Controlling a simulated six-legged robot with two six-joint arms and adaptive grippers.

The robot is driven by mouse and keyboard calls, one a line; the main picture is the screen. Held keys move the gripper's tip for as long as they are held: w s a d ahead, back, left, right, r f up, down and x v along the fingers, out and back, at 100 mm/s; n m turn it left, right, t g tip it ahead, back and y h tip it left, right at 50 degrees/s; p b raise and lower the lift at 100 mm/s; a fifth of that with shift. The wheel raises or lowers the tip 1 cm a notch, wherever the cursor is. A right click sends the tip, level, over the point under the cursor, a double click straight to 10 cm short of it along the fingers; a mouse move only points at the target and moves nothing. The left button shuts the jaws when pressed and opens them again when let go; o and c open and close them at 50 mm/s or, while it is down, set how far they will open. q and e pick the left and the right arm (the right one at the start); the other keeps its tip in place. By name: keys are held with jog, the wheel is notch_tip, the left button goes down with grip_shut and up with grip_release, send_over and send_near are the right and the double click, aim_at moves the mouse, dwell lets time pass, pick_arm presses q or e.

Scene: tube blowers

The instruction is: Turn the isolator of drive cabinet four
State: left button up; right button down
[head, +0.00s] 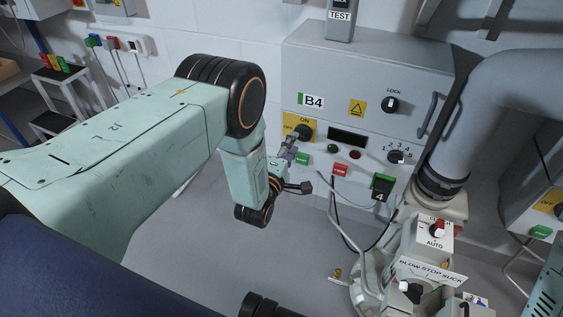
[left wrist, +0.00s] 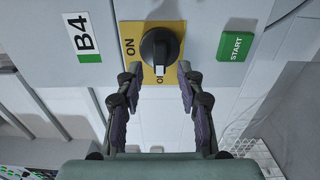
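The grey drive cabinet (head: 330,75) carries a B4 label (head: 313,101). Its isolator is a black rotary knob on a yellow plate (head: 303,132) at the cabinet's left. In the left wrist view the knob (left wrist: 160,47) is seen close up, its grip pointing down the picture toward partly hidden lettering, with ON at the plate's left. My left gripper (head: 293,165) is just below the isolator. In the left wrist view its fingers (left wrist: 159,75) are apart with nothing between them; the knob lies ahead, between the tips. Contact cannot be told. My right gripper is not seen.
A green START button (left wrist: 236,47) is right of the knob in the wrist view. The cabinet also has a LOCK knob (head: 391,105), a numbered selector (head: 397,157) and a handle (head: 431,115). A large grey pipe (head: 465,120) and blow-stop-suck unit (head: 430,268) stand right.

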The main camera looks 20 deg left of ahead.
pick_arm(q)
jog(key=s, duration=0.9)
jog(key=shift+s+a, duration=0.15)
jog(key=shift+s, duration=0.1)
